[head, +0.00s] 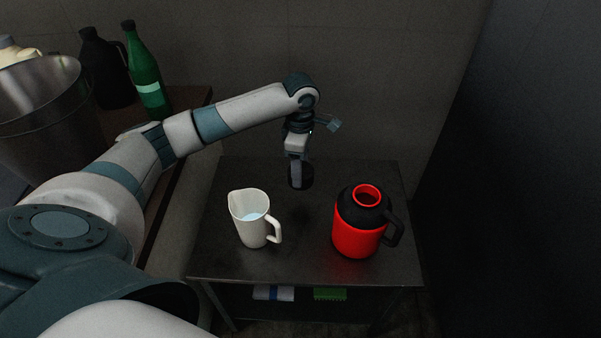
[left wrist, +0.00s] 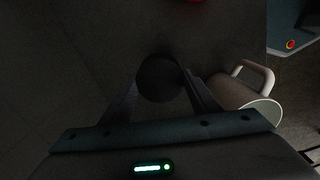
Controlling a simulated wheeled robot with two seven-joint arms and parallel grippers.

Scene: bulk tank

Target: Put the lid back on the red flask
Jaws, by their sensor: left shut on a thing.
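The red flask (head: 356,238) stands upright on the right of the dark table, with a black shoulder, a black handle and an open mouth with a red rim. My left gripper (head: 297,168) is above the table, to the left of the flask and higher than it. It is shut on a dark round lid (head: 300,178), which is clear of the tabletop. In the left wrist view the lid (left wrist: 160,79) sits between the two fingers. A bit of the red flask (left wrist: 195,1) shows at the top edge there. My right gripper is not in view.
A white jug (head: 252,222) holding pale liquid stands left of the flask on the dark table (head: 300,255). A metal bucket (head: 45,110), a green bottle (head: 146,75) and a dark jug (head: 103,70) stand on a surface at the left. A wall closes the right side.

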